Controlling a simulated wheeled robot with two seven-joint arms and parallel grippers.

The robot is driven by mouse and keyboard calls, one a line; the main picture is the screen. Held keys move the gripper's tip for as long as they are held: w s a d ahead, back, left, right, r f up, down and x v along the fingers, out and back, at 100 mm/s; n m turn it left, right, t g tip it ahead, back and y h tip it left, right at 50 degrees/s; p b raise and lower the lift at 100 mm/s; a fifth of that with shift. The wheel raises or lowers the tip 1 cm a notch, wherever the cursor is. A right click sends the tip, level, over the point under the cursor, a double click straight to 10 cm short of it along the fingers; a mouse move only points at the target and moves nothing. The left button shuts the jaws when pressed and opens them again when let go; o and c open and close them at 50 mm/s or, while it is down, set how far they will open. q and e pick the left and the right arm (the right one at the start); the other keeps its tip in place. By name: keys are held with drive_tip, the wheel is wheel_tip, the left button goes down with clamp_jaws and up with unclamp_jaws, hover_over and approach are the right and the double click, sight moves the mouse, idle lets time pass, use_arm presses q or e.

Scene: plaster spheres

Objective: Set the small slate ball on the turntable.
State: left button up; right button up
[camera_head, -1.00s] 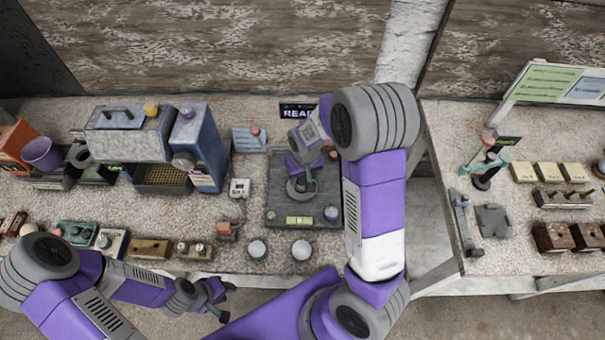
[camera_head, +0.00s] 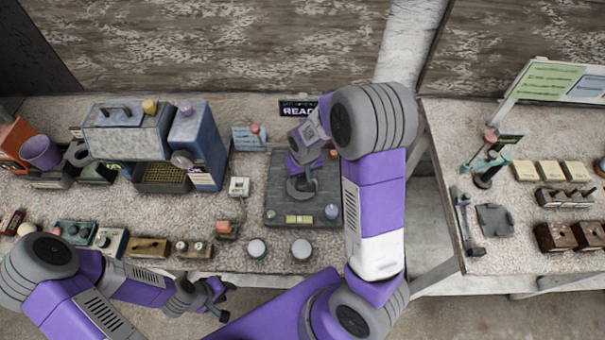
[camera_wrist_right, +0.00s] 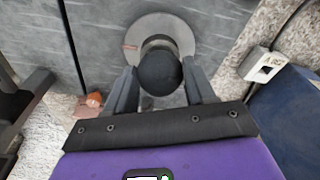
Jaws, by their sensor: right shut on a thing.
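The slate ball (camera_wrist_right: 158,72) is dark and round. In the right wrist view it sits between the fingers of my right gripper (camera_wrist_right: 161,82), which is shut on it. My left gripper (camera_head: 226,300) is open and empty near the front edge of the table.
The turntable is on a dark grey board (camera_head: 282,163) with a yellow-green block (camera_head: 299,219) and a blue-grey round piece (camera_head: 332,212) near its front. Two pale-topped round pieces (camera_head: 257,248) (camera_head: 301,249) stand in front. A small white box (camera_head: 239,187) and blue machine (camera_head: 200,145) are to the left.

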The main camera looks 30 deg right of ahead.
drive_tip(key=shift+f+b, duration=0.5)
drive_tip(key=shift+f, duration=0.2)
drive_tip(key=o, duration=1.3)
drive_tip(key=shift+r, duration=0.1)
drive_tip(key=shift+r+p, duration=1.7)
drive_tip(key=shift+r, duration=0.3)
